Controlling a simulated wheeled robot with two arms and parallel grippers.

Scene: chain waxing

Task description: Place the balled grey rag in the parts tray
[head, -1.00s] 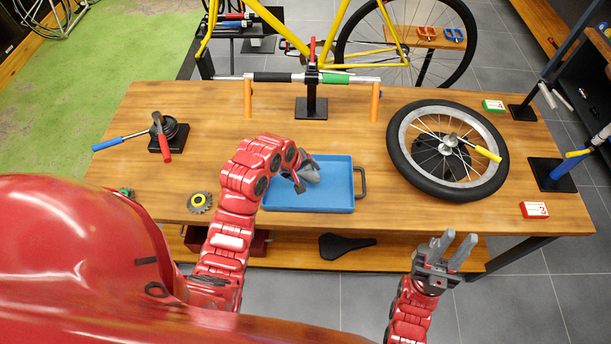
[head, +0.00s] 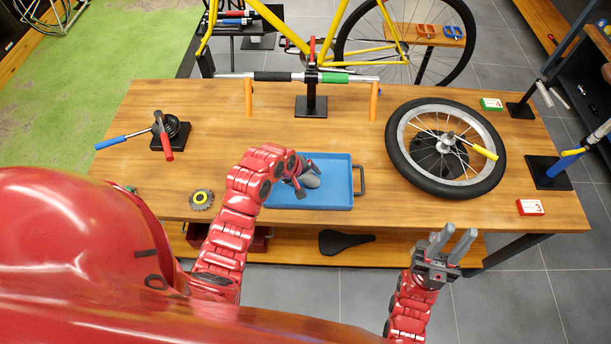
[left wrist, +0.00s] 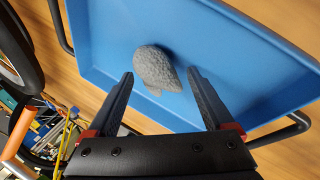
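In the left wrist view the rag (left wrist: 158,68) rests against the blue tray floor (left wrist: 225,50), between and just beyond my left fingertips, with a gap on both sides. My left gripper (head: 300,187) is open over the tray; it also shows in the left wrist view (left wrist: 160,76). In the head view my left arm hides the tray's left end. My right gripper (head: 456,242) is open and empty, in front of the table's front edge.
A spoked wheel (head: 399,157) lies on the right of the wooden table (head: 220,115). A black-based tool stand (head: 170,138) is further left. The tray's handle (head: 362,181) faces right.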

